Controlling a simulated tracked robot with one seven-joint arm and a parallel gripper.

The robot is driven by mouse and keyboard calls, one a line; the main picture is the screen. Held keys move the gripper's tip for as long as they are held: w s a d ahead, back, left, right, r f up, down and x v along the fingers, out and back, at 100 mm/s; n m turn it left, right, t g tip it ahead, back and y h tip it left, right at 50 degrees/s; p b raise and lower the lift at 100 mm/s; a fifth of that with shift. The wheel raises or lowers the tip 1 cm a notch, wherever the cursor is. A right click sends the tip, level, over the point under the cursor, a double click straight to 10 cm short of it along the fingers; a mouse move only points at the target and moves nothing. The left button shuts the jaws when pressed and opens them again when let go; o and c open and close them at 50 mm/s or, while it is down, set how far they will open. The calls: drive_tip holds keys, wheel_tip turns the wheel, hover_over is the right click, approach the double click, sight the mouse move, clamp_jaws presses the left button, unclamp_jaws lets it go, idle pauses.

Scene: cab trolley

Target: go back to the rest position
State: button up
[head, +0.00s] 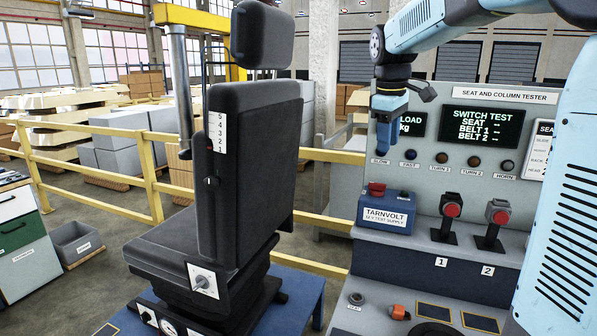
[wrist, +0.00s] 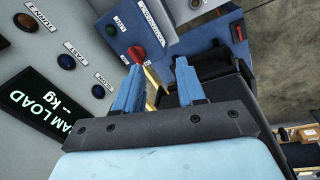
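My gripper (head: 384,140) hangs pointing down in front of the tester's upper panel in the head view, above the blue TARNVOLT supply box (head: 386,212) and apart from it. It hides part of the LOAD display (head: 412,124). In the wrist view the two blue fingers of my gripper (wrist: 157,75) stand apart with nothing between them. The box's red switch (head: 377,187) also shows in the wrist view (wrist: 138,54), beyond the left fingertip.
A black seat (head: 245,170) stands on a blue trolley (head: 302,290) at the middle left. Yellow rails (head: 150,165) run behind.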

drive_tip(key=s+f+m+t, duration=0.1)
drive_tip(key=s+f+m, duration=0.2)
drive_tip(key=s, duration=0.6)
drive_tip(key=s+d+f+m+t, duration=0.1)
drive_tip(key=s+f+m, duration=0.2)
drive_tip(key=s, duration=0.6)
drive_tip(key=s+f+m+t, duration=0.2)
drive_tip(key=s+f+m, duration=0.1)
drive_tip(key=s, duration=0.5)
drive_tip(key=shift+s+d+m+y, duration=0.25)
drive_tip(key=shift+s+m+y, duration=0.05)
drive_tip(key=shift+s+y, duration=0.1)
